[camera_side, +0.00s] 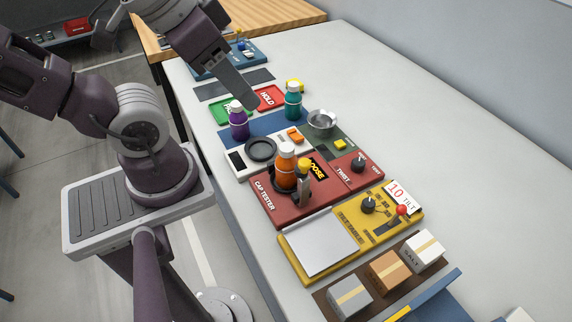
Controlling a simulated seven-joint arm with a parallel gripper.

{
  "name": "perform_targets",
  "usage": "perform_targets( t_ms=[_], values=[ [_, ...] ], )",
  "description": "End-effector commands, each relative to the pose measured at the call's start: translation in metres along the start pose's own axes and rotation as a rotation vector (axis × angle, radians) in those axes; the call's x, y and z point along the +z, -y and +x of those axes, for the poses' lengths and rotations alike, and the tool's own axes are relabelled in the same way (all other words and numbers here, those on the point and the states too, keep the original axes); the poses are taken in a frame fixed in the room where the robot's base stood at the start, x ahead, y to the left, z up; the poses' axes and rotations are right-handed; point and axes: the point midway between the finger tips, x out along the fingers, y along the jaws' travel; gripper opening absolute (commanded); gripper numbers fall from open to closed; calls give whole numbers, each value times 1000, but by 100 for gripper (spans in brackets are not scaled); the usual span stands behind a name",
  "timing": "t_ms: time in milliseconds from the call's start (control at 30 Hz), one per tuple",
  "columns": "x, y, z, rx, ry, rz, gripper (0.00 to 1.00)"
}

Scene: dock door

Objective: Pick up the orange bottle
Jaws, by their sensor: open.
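The orange bottle (286,172) with a white cap stands upright in the dark holder of the red cap tester (262,204), near the middle of the side view. A grey upright piece of the tester partly covers its right side. My gripper (248,104) is at the upper left of the bottle, well apart from it and higher up. It points down and to the right, above the area near the purple bottle (238,124). It holds nothing that I can see. The gap between its fingers is hard to make out from this side.
A teal bottle (292,104) and a metal cup (321,122) stand behind the tester. A white scale (236,162) is beside it. The yellow tilt table (290,262) and several small boxes (389,269) are in front. The white table (440,140) is clear at right.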

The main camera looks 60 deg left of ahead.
Motion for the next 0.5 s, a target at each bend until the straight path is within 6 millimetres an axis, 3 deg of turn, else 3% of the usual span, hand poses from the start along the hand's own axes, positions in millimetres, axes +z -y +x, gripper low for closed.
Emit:
perform_targets(
  t_ms=[33, 100, 367, 433, 500],
  values=[
    [0, 0, 0, 0, 0, 0, 43],
    [0, 0, 0, 0, 0, 0, 52],
    [0, 0, 0, -2, -1, 1, 52],
    [-12, 12, 6, -47, -19, 9, 52],
    [-45, 44, 19, -164, -70, 56, 52]
  ],
)
